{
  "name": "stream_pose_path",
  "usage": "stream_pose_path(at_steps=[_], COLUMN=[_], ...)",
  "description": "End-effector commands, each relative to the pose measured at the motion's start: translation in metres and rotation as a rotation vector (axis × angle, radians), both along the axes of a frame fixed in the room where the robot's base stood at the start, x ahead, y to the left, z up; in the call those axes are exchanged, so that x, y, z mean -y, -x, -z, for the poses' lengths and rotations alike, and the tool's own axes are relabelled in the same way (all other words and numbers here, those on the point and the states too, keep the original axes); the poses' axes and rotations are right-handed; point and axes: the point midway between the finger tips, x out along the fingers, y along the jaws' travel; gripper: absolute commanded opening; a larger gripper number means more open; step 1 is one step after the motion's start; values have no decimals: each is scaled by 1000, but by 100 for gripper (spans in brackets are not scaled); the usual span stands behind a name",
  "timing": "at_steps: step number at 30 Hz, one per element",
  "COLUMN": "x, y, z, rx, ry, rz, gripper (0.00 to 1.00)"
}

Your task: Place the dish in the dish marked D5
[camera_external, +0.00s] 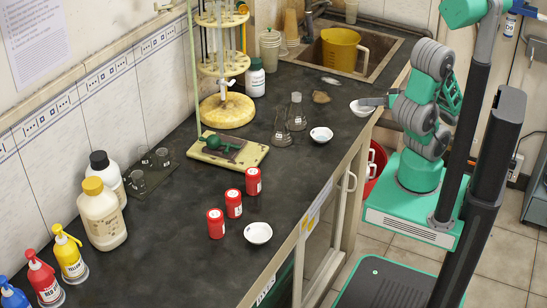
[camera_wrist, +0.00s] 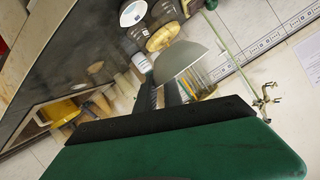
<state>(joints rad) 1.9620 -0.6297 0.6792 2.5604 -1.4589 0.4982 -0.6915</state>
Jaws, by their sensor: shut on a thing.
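My gripper (camera_external: 368,102) reaches in from the right and is shut on a small white dish (camera_external: 360,108) at the counter's right edge, in front of the sink. The held dish also shows in the wrist view as a pale half-disc (camera_wrist: 182,58) at the fingers (camera_wrist: 172,92). Its height above the counter is hard to tell. A second white dish (camera_external: 321,134) sits to its left and nearer the camera. A third white dish (camera_external: 258,233) sits near the counter's front edge. Small dark marks show on these two, too small to read, so I cannot tell which is D5.
Two flasks (camera_external: 296,110) stand left of the second dish. Red cans (camera_external: 234,204) stand beside the third dish. A stand with a yellow round base (camera_external: 226,111) and a stirrer plate (camera_external: 222,152) are further left. The sink (camera_external: 372,60) holds a yellow jug (camera_external: 340,48).

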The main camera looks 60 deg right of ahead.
Motion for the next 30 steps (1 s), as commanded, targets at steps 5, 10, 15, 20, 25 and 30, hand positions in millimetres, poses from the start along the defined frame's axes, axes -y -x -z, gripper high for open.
stream_pose_path(at_steps=[5, 10, 15, 20, 25, 30], x=[-20, -29, -25, -15, -6, 4], y=[0, 2, -10, -33, -53, -88], z=[9, 11, 28, 45, 54, 65], rx=[7, 12, 12, 12, 12, 18], ry=[-2, -1, 8, 11, 13, 2], rz=[-106, -173, -192, -192, -189, -194], gripper=[0, 0, 0, 0, 0, 0])
